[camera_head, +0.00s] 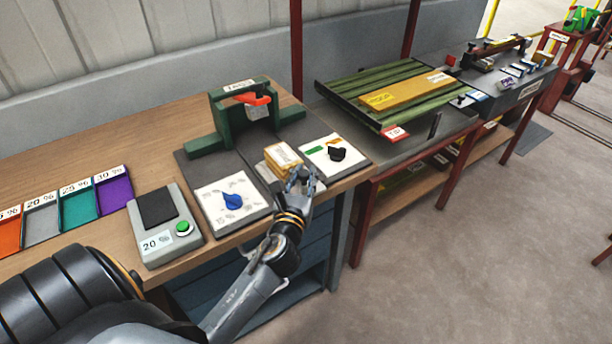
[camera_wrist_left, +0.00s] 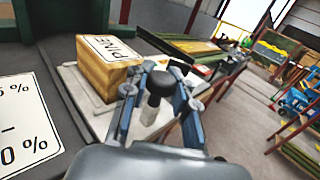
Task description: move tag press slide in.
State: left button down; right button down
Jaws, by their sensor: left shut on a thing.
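The green tag press (camera_head: 205,142) with a red lever (camera_head: 252,99) stands at the back of the wooden bench. In front of it, a wooden block (camera_head: 283,157) sits on the dark slide bed (camera_head: 262,168). In the left wrist view the block (camera_wrist_left: 104,68) bears a PINE label and rests on a pale plate. My left gripper (camera_head: 302,182) is at the near side of the block. In the left wrist view its fingers (camera_wrist_left: 157,98) are around a small dark-topped upright handle (camera_wrist_left: 153,86), and it is shut on this. My right gripper is not in view.
Left of the slide is a dial panel with a blue knob (camera_head: 232,201); right is one with a black knob (camera_head: 337,154). A grey box (camera_head: 167,228) with a green button reads 20 %. Coloured trays (camera_head: 79,206) line the bench's left. Another table (camera_head: 430,140) stands right.

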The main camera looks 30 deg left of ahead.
aim_at(279, 150)
pick_arm(q)
jog(key=w+a, duration=0.1)
jog(key=a, duration=0.2)
jog(key=w+a+p, duration=0.1)
jog(key=w+a, duration=0.1)
jog(key=a, duration=0.2)
jog(key=w+a, duration=0.1)
jog(key=a, duration=0.3)
jog(key=shift+w+f+p, duration=0.1)
jog(key=shift+w+p, duration=0.1)
jog(key=shift+p, duration=0.1)
